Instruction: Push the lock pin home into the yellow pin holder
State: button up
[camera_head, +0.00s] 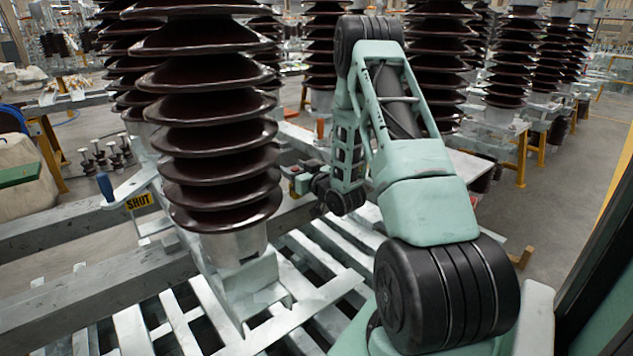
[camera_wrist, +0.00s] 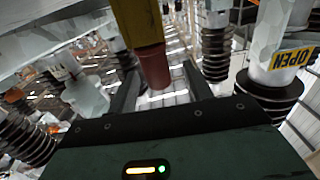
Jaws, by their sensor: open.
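The yellow pin holder (camera_wrist: 138,22) hangs at the top centre of the wrist view, just beyond my gripper. A reddish-brown cylinder, seemingly the lock pin (camera_wrist: 154,68), sticks out of its near end. My gripper (camera_wrist: 160,86) is open, with one dark finger on each side of the pin's protruding end. I cannot tell whether either finger touches it. In the head view, a small yellow part, likely the holder (camera_head: 293,189), shows beside the big front insulator. The wrist end of my arm is next to it, and the pin cannot be made out there.
A tall brown ribbed insulator (camera_head: 215,130) stands close on the left of my arm. A SHUT sign (camera_head: 139,201) and blue-handled lever (camera_head: 105,187) are left of it. Slatted metal framing (camera_head: 180,320) lies below.

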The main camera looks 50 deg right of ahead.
jog(key=p+v, duration=0.1)
jog(key=v, duration=1.4)
jog(key=shift+s, duration=0.35)
